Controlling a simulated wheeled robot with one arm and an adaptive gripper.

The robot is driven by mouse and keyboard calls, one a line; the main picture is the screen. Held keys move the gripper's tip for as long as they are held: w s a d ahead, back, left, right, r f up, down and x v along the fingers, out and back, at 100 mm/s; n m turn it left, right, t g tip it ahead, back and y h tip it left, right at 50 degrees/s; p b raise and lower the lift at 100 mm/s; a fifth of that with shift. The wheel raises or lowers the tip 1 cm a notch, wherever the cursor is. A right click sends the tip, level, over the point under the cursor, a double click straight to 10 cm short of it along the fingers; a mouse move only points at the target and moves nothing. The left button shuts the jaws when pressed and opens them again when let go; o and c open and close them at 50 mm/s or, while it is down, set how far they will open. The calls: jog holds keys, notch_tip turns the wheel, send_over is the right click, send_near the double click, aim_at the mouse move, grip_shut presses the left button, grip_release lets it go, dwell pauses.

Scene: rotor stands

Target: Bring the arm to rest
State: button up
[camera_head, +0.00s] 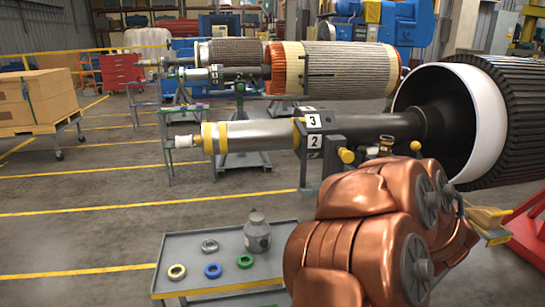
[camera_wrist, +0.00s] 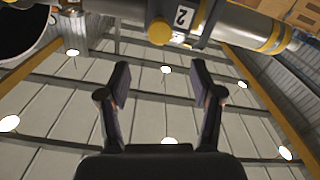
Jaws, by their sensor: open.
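My arm, copper-coloured, fills the lower right of the head view, folded in front of the near rotor. My gripper shows in the wrist view (camera_wrist: 160,82) with its two dark fingers spread apart and nothing between them. Beyond the fingers the wrist view shows the ceiling with round lamps. The rotor shaft (camera_wrist: 240,28) with its yellow band crosses the top of that view. In the head view I cannot make out the gripper's fingers.
A grey cart (camera_head: 183,251) holds several rings and a grey bottle (camera_head: 257,234). The near rotor's shaft (camera_head: 258,134) rests on a stand (camera_head: 312,162) close behind my arm. A red base (camera_head: 527,232) stands at right.

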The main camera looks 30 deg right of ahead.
jog(key=a+f+m+g+h, duration=0.3)
jog(key=a+f+m+g, duration=0.15)
jog(key=f+g, duration=0.3)
jog(key=s+a+f+n+g+y, duration=0.1)
jog(key=s+a+f+g+y, duration=0.2)
jog(key=s+a, duration=0.45)
jog(key=s+a+f+n+g+y, duration=0.1)
jog(key=s+a+f+g+y, duration=0.2)
jog(key=a, duration=0.8)
jog(key=s+a+f+n+g+y, duration=0.1)
jog(key=s+a+f+g, duration=0.35)
jog(key=s+a, duration=0.35)
jog(key=s+a+r+n+g+y+p, duration=0.1)
jog(key=s+a+n+g+y, duration=0.1)
jog(key=s+a, duration=0.55)
notch_tip(320, 180, up, 16)
jog(key=w+t+p, duration=0.1)
jog(key=w+p, duration=0.1)
jog(key=p, duration=1.2)
jog(key=shift+r+p, duration=0.15)
jog(key=shift+p, duration=0.25)
